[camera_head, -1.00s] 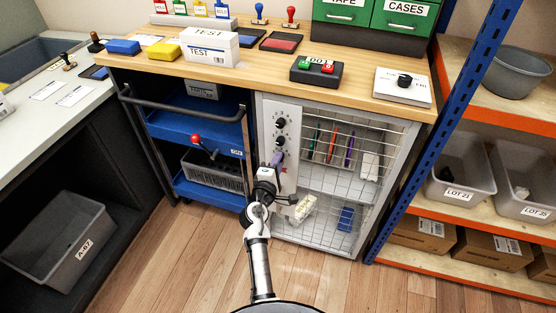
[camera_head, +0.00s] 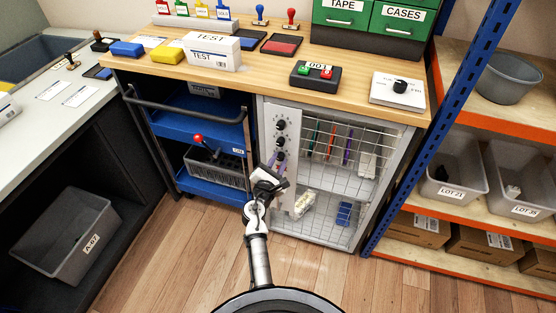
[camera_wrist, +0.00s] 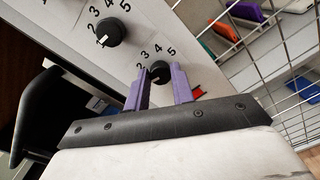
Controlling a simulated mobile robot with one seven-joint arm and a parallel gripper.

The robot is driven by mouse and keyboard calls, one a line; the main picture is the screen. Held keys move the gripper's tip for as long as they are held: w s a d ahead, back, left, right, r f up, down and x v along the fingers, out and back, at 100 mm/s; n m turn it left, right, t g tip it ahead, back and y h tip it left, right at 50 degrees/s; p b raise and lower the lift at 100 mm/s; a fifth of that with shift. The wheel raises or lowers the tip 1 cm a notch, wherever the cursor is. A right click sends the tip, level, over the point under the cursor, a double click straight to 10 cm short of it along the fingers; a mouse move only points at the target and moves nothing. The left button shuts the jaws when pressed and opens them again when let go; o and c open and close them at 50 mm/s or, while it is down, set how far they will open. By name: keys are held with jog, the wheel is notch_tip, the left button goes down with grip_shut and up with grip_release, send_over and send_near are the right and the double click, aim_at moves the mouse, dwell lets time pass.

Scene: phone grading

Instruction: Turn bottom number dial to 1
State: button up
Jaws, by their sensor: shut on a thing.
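The bottom number dial (camera_wrist: 160,72) is a black round knob on a light grey panel (camera_wrist: 80,18), with the numbers 2 to 5 visible around it. My gripper (camera_wrist: 160,78) has purple fingers, one on each side of this dial, and is shut on it. I cannot clearly tell which number the dial points to. In the wrist view another numbered dial (camera_wrist: 111,32) sits up and left, apart from my fingers. In the head view the panel's upper dial (camera_head: 281,124) and middle dial (camera_head: 280,142) show above my gripper (camera_head: 278,161).
A blue cart (camera_head: 195,125) with a red-knobbed lever (camera_head: 198,138) stands to the left. The wooden worktop (camera_head: 265,82) is above. Open wooden floor lies in front.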

jog(key=shift+r+n, duration=0.1)
jog(key=shift+n, duration=0.4)
jog(key=o, duration=1)
jog(key=shift+s, duration=0.1)
